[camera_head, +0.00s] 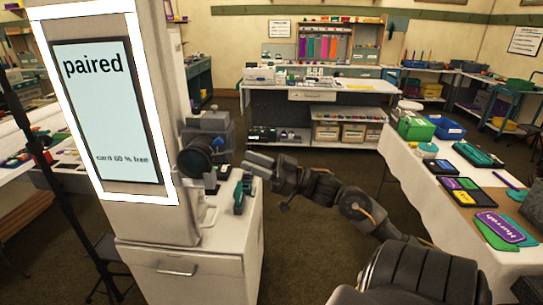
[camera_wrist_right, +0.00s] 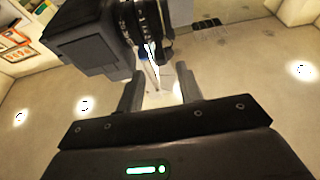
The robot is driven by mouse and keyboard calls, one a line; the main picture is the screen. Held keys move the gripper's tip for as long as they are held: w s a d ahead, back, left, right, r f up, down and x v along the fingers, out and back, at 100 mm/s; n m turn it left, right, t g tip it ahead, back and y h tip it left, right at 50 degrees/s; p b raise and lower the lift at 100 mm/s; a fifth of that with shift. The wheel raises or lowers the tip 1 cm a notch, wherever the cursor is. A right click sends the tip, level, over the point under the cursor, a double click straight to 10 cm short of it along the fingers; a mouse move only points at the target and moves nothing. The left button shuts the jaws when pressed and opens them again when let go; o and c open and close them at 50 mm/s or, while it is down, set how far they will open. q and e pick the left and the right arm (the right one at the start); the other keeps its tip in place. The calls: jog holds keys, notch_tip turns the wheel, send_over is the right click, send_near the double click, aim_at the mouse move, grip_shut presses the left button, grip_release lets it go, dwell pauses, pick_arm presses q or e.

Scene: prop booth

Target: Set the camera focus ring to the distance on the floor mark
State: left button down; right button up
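The dark camera (camera_head: 207,130) stands on the white booth cabinet, its round lens (camera_head: 194,160) facing the front. In the right wrist view the camera body (camera_wrist_right: 88,40) fills the upper left. The ribbed focus ring (camera_wrist_right: 152,18) shows at the top, with its numbers too small to read. My right gripper (camera_head: 250,172) is just right of the lens in the head view. In the right wrist view its two fingers (camera_wrist_right: 158,88) are apart, with the lens beyond their tips and nothing clearly between them. The floor mark is not visible. My left gripper is out of view.
A lit screen (camera_head: 105,110) on the white pillar reads "paired" and "card 60 % free". The white cabinet (camera_head: 225,245) is below the camera. A table (camera_head: 408,185) with cards and trays stands at right. Carpet is open between them.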

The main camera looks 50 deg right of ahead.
jog(key=b+v, duration=0.1)
jog(key=v, duration=0.6)
jog(key=shift+b, duration=0.3)
